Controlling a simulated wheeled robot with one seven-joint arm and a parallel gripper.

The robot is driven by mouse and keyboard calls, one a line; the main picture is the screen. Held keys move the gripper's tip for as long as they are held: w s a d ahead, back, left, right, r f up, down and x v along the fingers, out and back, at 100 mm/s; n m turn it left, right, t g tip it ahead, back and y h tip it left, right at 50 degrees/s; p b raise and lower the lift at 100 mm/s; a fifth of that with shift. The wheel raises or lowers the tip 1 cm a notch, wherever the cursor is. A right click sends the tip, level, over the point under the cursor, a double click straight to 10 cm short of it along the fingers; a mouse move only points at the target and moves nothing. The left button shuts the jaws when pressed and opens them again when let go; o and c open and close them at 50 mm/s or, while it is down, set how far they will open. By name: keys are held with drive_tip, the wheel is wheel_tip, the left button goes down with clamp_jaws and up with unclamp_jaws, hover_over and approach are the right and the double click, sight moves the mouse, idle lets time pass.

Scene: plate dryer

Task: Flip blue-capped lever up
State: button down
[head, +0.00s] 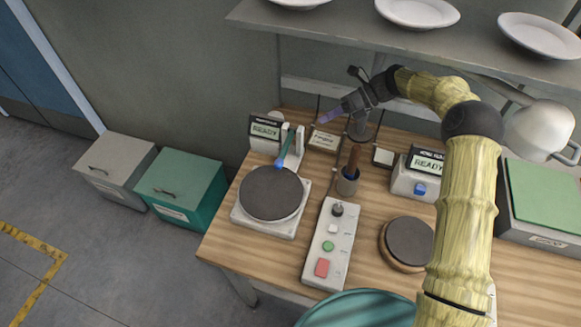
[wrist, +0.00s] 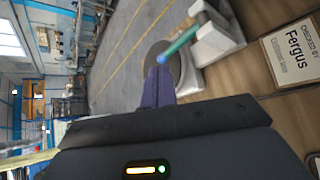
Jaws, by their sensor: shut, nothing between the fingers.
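The lever (head: 285,147) is a teal rod ending in a blue cap (head: 280,163). It hangs from a white bracket (head: 298,148) and leans toward the front, its cap low near the back edge of a dark round plate (head: 270,193). My gripper (head: 325,117) is shut and empty, above the table to the right of the lever, apart from it in the head view. In the wrist view the purple fingers (wrist: 158,78) point toward the blue cap (wrist: 162,58), which shows just beyond the fingertips; the teal rod (wrist: 181,42) rises to the right. The remaining gap is hard to judge.
A READY display (head: 265,131) stands behind the lever. A sign (head: 324,141), a cup with a brown handle (head: 347,183) and a button panel (head: 329,245) are to the right. A shelf with white plates (head: 417,13) hangs above. Bins (head: 180,187) stand at left.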

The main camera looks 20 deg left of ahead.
drive_tip(key=s+f+n+t+b, duration=0.2)
drive_tip(key=s+f+t+b, duration=0.1)
drive_tip(key=s+f, duration=0.15)
drive_tip(key=n+t+b, duration=0.2)
drive_tip(key=n+t, duration=0.1)
approach(288, 173)
wheel_tip(288, 173, up, 4)
drive_tip(key=shift+f+h, duration=0.1)
drive_tip(key=shift+h, duration=0.3)
drive_tip(key=p+x, duration=0.2)
drive_tip(key=x, duration=0.8)
drive_tip(key=shift+a+r+p, duration=0.2)
drive_tip(key=shift+r+p, duration=0.05)
drive_tip(key=shift+p, duration=0.05)
